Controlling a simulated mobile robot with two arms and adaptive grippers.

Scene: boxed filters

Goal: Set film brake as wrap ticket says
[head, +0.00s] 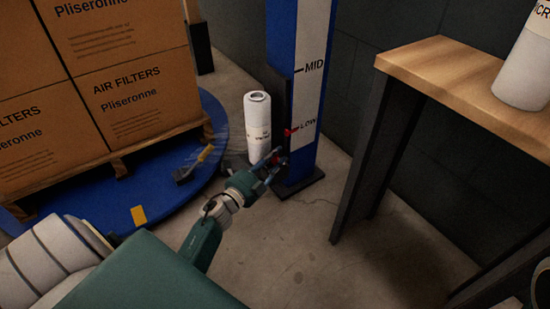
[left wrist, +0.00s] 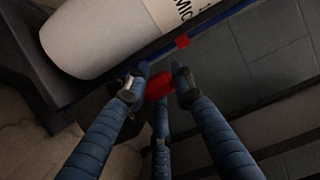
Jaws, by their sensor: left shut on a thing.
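The film brake's upright scale stands on a blue column (head: 298,90), with the marks MID and LOW in view. A red pointer (head: 288,132) sits level with LOW; it also shows as a red block in the left wrist view (left wrist: 183,41). Below it is a red knob (left wrist: 158,86). My left gripper (head: 275,159) reaches the column's lower part, its blue fingers closed around the knob. A white film roll (head: 258,125) stands upright just left of the column, and its label is only partly readable. I see no readable wrap ticket. My right gripper is out of view.
Boxes of air filters (head: 140,90) stand on a pallet on a blue turntable (head: 75,205) at left. A brush with a yellow handle (head: 204,154) lies on its edge. A wooden bench (head: 440,75) with another white roll (head: 524,75) is at right. The floor between is clear.

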